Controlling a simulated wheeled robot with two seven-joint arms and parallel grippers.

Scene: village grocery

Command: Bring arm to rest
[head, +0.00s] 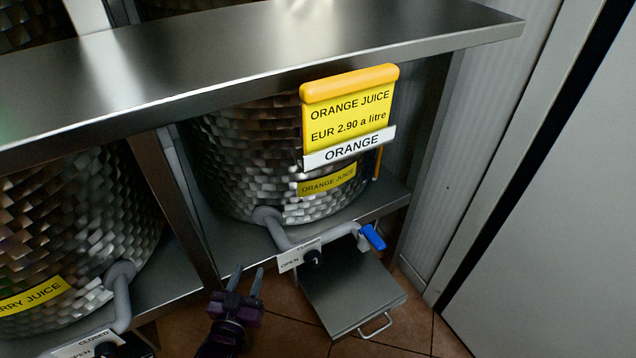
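My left gripper (248,275) is dark purple and shows low in the head view, left of the orange juice tap. Its two fingers point up and stand apart, with nothing visible between them, so it is open and empty. My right gripper is not in view.
A steel drum labelled orange juice (240,165) stands on a metal shelf, its tap (300,242) with a blue-tipped spout (372,237) reaching forward. A drip tray (352,290) is below. Another drum (75,225) is at left. A steel counter (250,50) overhangs; a pale wall is at right.

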